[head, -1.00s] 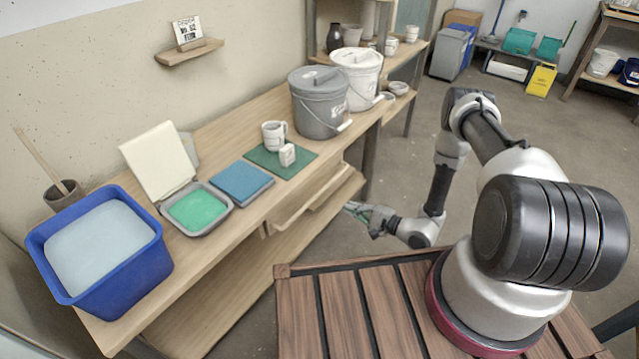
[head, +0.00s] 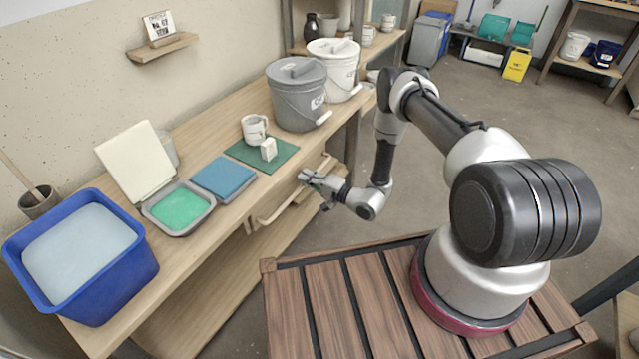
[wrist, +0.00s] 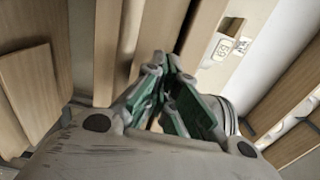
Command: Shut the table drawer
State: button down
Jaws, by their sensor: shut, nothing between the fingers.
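The wooden table (head: 176,268) runs along the wall in the head view.
The floor (head: 440,180) right of the table is open.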

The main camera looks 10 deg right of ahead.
jog(key=shift+x, duration=0.9)
